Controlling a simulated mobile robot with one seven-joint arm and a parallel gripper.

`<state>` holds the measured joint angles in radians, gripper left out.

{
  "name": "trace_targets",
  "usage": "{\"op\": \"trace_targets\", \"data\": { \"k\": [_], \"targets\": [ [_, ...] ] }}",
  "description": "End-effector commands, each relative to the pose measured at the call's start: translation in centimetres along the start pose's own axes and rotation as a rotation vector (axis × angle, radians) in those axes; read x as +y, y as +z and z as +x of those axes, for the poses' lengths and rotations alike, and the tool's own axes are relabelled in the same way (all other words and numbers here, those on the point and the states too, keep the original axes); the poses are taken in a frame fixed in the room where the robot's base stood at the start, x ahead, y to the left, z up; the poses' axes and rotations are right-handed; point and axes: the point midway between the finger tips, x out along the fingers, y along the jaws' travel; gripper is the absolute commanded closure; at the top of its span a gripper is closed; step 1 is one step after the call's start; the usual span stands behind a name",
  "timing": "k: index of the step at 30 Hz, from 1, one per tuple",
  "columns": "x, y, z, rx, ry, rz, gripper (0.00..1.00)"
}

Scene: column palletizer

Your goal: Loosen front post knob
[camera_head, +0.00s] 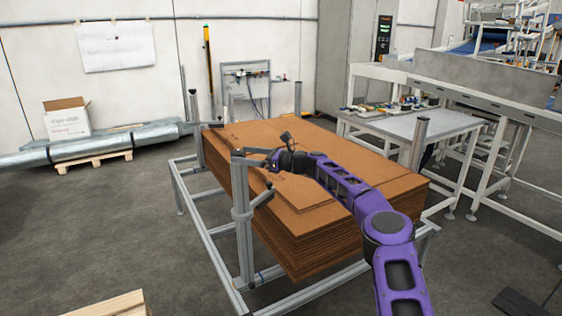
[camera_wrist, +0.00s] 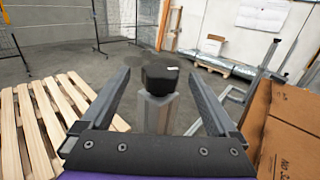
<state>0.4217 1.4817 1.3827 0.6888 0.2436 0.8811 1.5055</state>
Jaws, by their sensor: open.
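The front post (camera_head: 243,230) is an upright grey metal profile at the near left corner of the cardboard stack. A dark piece (camera_head: 268,190) on a short arm sticks out from its side, perhaps the knob. My gripper (camera_head: 254,157) is at the post's top, level, pointing left. In the wrist view my gripper (camera_wrist: 158,75) is open, one finger on each side of the post (camera_wrist: 157,112). A black cap-like piece (camera_wrist: 160,77) tops the post between the fingertips. No contact shows. I cannot tell whether this black piece is the knob.
The brown cardboard stack (camera_head: 330,225) fills the metal frame (camera_head: 213,265) and lies close under my arm. Another post (camera_head: 417,145) stands at its right. A wooden pallet (camera_wrist: 45,115) lies on the left in the wrist view.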

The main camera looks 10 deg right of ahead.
Motion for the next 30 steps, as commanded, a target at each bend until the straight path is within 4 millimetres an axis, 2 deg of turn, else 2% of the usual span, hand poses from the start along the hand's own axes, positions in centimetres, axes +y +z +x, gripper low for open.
{"op": "trace_targets", "data": {
  "k": [1, 9, 15, 21, 30],
  "targets": [
    [-0.2, -0.1, -1.5, 0.002, -0.004, -0.002, 0.06],
    [-0.1, -0.1, -8.0, 0.003, -0.003, 0.0, 0.06],
    [0.0, -0.1, -11.8, 0.003, -0.001, 0.0, 0.06],
    [0.0, -0.1, -13.7, 0.002, 0.0, -0.001, 0.06],
    [0.0, -0.1, -13.9, 0.001, 0.0, 0.0, 0.06]
  ]
}}
